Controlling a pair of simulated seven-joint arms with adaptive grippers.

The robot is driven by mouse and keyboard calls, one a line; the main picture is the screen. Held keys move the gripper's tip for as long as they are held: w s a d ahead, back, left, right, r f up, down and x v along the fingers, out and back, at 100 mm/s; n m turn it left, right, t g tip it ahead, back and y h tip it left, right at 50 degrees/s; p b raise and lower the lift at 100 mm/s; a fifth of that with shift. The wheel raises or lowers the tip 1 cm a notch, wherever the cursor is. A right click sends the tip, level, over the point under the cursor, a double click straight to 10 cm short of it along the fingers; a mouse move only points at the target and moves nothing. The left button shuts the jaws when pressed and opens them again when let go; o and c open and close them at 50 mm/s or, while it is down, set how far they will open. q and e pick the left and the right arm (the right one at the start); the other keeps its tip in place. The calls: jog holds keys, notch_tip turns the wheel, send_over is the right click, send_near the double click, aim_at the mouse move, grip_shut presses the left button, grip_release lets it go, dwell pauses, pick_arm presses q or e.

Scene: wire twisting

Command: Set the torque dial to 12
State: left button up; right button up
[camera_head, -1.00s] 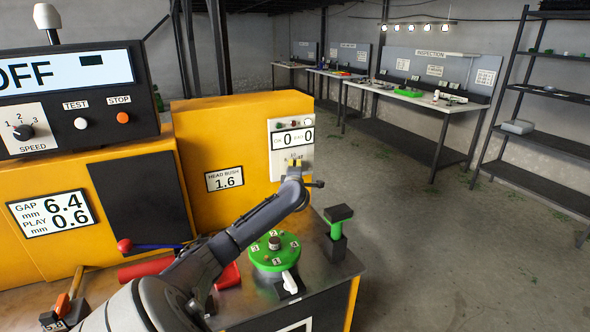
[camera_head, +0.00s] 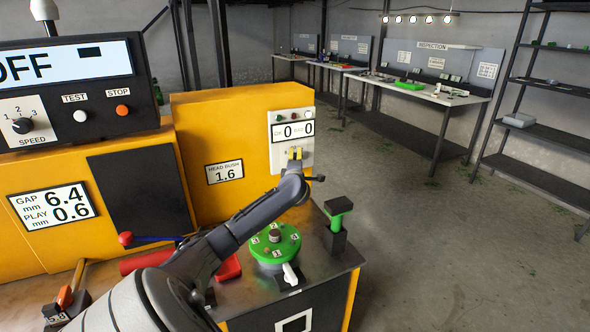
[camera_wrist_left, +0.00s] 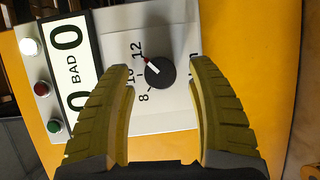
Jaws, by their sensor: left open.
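The torque dial (camera_wrist_left: 160,72) is a round black knob with a red-and-white pointer on a pale panel (camera_wrist_left: 118,22). In the left wrist view its pointer is toward the printed 12, with 10 and 8 printed farther round the scale. In the head view the dial is hidden behind my left gripper. My left gripper (camera_wrist_left: 160,72) has yellow ribbed fingers, open, one on each side of the dial in the picture, with visible gaps; contact does not show. It also shows in the head view (camera_head: 295,154) at the panel's lower part. My right gripper is not in view.
The panel's counter (camera_head: 293,131) reads 0 and 0, with small lamps above it. A red-knobbed lever (camera_head: 126,239) is at left.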

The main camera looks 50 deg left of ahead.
pick_arm(q)
jog(key=v, duration=1.1)
jog(key=shift+d+r, duration=0.1)
jog(key=shift+r, duration=0.05)
